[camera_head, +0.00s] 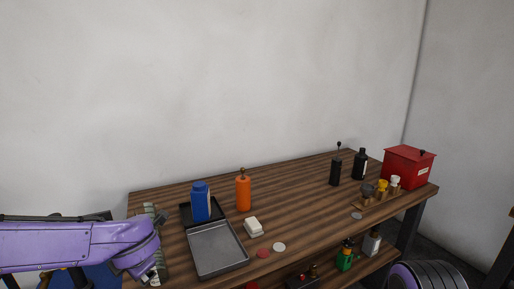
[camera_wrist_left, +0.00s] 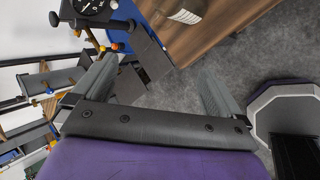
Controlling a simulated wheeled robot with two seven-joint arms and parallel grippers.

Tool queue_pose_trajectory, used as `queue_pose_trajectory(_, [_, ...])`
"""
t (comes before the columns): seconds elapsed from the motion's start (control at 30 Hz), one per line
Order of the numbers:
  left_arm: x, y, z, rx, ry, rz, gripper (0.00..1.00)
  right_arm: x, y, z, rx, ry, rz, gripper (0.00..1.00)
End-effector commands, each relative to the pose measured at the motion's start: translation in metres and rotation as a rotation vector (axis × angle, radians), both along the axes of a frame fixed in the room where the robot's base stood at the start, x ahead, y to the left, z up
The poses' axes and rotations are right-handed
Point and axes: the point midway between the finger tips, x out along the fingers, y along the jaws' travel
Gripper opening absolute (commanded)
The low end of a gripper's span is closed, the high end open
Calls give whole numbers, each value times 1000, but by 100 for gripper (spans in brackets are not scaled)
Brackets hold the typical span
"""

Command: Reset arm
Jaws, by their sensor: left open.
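My left arm comes in from the left edge in the head view, low and by the left end of the wooden table (camera_head: 290,195). In the left wrist view, the two grey fingers of my left gripper (camera_wrist_left: 158,82) stand wide apart. Nothing is between them but the view of the grey floor and a table edge beyond. My right gripper is in neither view.
A grey metal tray (camera_head: 216,248) lies near the arm. A blue bottle (camera_head: 200,202) stands behind it, with an orange bottle (camera_head: 243,193) to the right. A white block (camera_head: 253,227) is nearby. A red box (camera_head: 408,167) stands at the far right. The table's middle is mostly clear.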

Motion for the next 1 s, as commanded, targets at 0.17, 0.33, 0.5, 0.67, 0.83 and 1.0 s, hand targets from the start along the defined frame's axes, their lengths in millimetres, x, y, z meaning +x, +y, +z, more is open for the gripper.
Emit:
queue_pose_trajectory(0.17, [-5, 9, -91, 368, 111, -369, 100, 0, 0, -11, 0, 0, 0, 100])
queue_pose_trajectory(0.33, [-53, 1, -206, 651, 313, -874, 100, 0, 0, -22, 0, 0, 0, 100])
queue_pose_trajectory(0.5, [-140, -7, -302, 739, 516, -1333, 100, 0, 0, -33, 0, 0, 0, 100])
queue_pose_trajectory(0.67, [-231, 0, -361, 703, 698, -1622, 100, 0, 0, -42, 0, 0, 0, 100])
queue_pose_trajectory(0.83, [-286, 11, -387, 653, 826, -1720, 100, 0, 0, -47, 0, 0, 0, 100])
queue_pose_trajectory(1.0, [-286, 11, -387, 653, 826, -1720, 100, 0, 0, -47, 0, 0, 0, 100])
